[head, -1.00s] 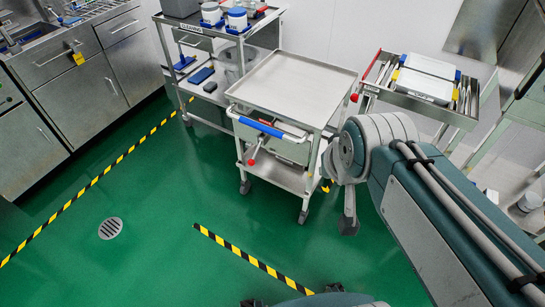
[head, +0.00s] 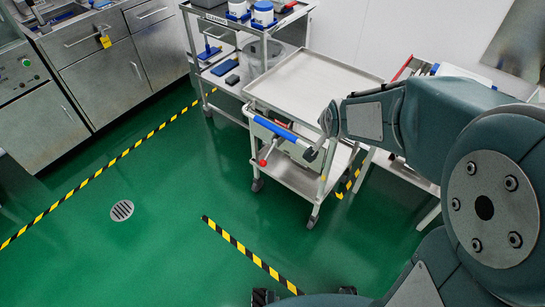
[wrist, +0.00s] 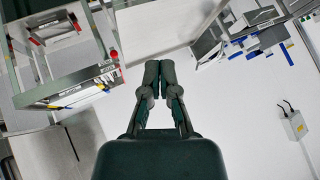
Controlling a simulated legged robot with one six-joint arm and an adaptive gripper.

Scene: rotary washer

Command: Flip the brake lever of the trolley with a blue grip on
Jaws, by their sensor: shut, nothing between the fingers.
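The trolley with the blue grip (head: 277,130) stands in the middle of the head view, with a bare steel top (head: 315,85). Its brake lever (head: 269,153) hangs below the grip, with a red knob at its lower left end. My gripper (head: 311,154) is shut and empty, in front of the trolley's right front corner in the picture, right of the lever and apart from it. Whether it touches the handle rail I cannot tell. The wrist view shows my shut fingers (wrist: 159,68) with a pale tray top beyond them; the lever is not visible there.
Another trolley with a red handle (head: 402,68) is at right, partly behind my arm. Steel cabinets (head: 105,80) line the left. The green floor in front is clear, with a drain (head: 122,210).

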